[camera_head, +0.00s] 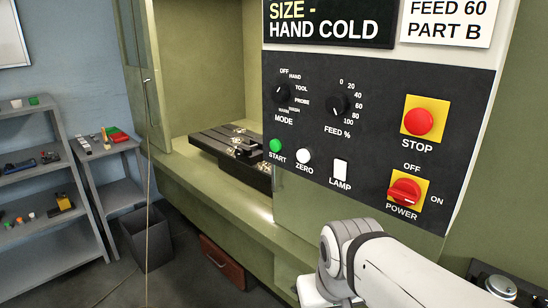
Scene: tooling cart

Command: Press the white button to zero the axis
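The white button (304,156) sits on the dark control panel (350,75), above the label ZERO. It is just right of and slightly below the green START button (275,145). Nothing covers it. My white arm enters from the lower right, and its visible joint is below the panel. My gripper cannot be made out in this view, so its distance from the button cannot be told.
The panel also holds a red STOP button (418,122), a red POWER switch (405,192), a white LAMP rocker (340,170) and two black dials. A machine vise bed (225,145) lies left of the panel. Grey shelves (45,180) stand at the left.

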